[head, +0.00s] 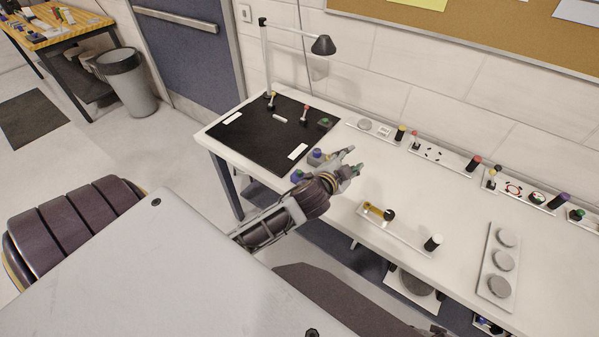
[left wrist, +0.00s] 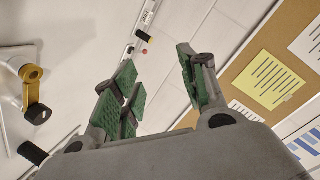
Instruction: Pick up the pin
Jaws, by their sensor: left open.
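My left gripper (head: 355,160) is open and empty above the white bench, just right of the black mat. In the left wrist view its green-padded fingers (left wrist: 157,80) stand apart with nothing between them. I cannot tell for certain which piece is the pin. A small white rod (head: 280,118) lies on the black mat, beyond the gripper. A yellow-brown piece with a black end (head: 377,210) sits on a white plate nearer to me; a similar piece (left wrist: 31,88) shows at the left of the left wrist view. My right gripper is not in view.
The black mat (head: 245,140) carries small upright levers and white labels. A lamp (head: 323,45) stands behind it. Several fixture strips (head: 452,160) line the wall. A plate with grey discs (head: 497,263) lies at the right. The bench between is mostly clear.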

